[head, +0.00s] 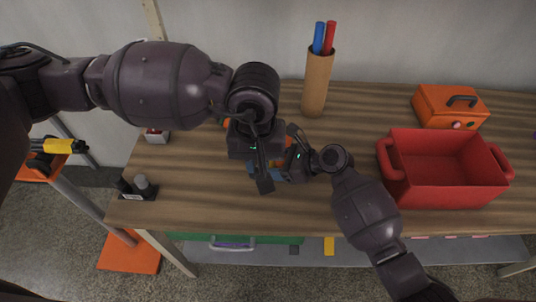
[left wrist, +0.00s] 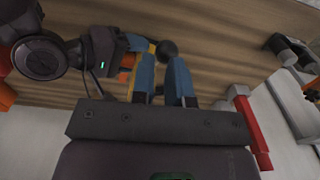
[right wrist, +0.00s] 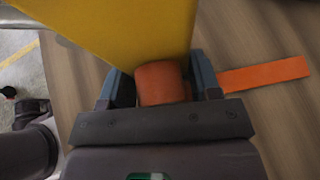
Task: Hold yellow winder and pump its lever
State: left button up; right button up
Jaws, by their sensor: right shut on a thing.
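The yellow winder body (right wrist: 130,30) fills the top of the right wrist view. My right gripper (right wrist: 163,80) is shut on its orange grip (right wrist: 162,85). In the head view my right gripper (head: 293,165) is low over the table, and my arms hide most of the winder. In the left wrist view a bit of yellow (left wrist: 152,47) shows beside a dark round knob (left wrist: 168,49), apparently the lever's end. My left gripper (left wrist: 160,68) has its blue fingers slightly apart, close to this knob. I cannot tell whether they touch it.
A cardboard tube (head: 316,85) with blue and red rolls stands at the back. Small dark bottles (head: 140,188) stand at the left edge. An orange strip (right wrist: 265,74) lies nearby.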

pick_arm(q)
jog(key=shift+f, duration=0.45)
jog(key=shift+s+f, duration=0.1)
jog(key=shift+f, duration=0.05)
jog(key=shift+s+a+f, duration=0.1)
jog(key=shift+s+f, duration=0.15)
jog(key=shift+f, duration=0.3)
jog(key=shift+s+f, duration=0.2)
jog(key=shift+f, duration=0.3)
jog(key=shift+s+f, duration=0.25)
jog(key=shift+f, duration=1)
